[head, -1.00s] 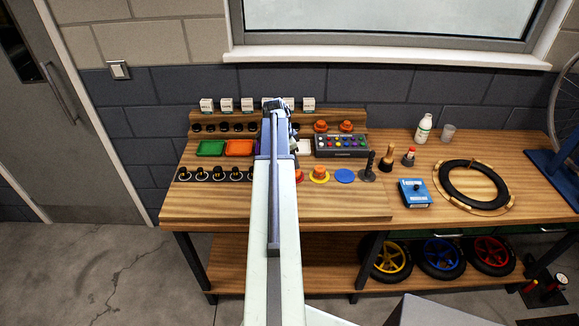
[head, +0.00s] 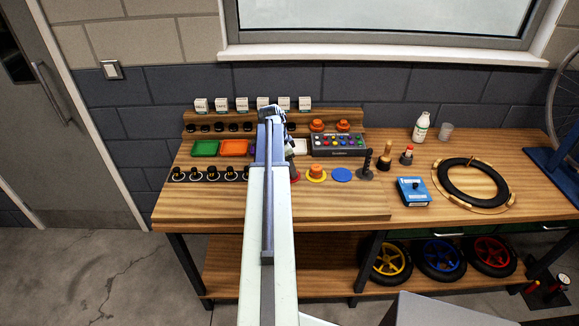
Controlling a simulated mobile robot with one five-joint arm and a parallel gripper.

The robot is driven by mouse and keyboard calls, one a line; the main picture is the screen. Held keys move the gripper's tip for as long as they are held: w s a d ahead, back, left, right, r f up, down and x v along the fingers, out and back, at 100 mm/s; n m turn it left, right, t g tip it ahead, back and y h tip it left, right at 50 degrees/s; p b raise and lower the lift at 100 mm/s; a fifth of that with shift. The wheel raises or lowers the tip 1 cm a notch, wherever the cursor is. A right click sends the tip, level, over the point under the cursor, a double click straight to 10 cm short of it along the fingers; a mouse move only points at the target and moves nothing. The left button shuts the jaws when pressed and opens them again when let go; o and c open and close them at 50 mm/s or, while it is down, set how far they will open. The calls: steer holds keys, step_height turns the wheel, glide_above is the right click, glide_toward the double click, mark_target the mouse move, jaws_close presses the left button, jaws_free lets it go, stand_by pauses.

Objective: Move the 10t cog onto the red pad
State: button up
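Orange cogs stand on the back ledge, one at left (head: 317,125) and one at right (head: 343,126). Another orange cog (head: 316,170) sits on the yellow pad. Black cogs (head: 206,128) line the ledge further left. No tooth count is readable, so I cannot tell which is the 10t cog. The red pad (head: 296,178) shows only as a sliver beside my arm; most of it is hidden. My gripper (head: 289,148) is at the far end of the arm, above the bench near the white tray. Its fingers are small and partly hidden, so its opening and anything held are unclear.
Green (head: 205,148) and orange (head: 236,147) trays and a grey box with coloured buttons (head: 338,145) flank my arm. White label cards (head: 242,104) stand behind the ledge. A blue pad (head: 341,174) and dark upright tools (head: 366,168) are at right. The front bench strip is clear.

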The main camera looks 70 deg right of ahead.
steer(key=shift+r, duration=0.1)
steer(key=p+v, duration=1.2)
steer(key=shift+r, duration=0.1)
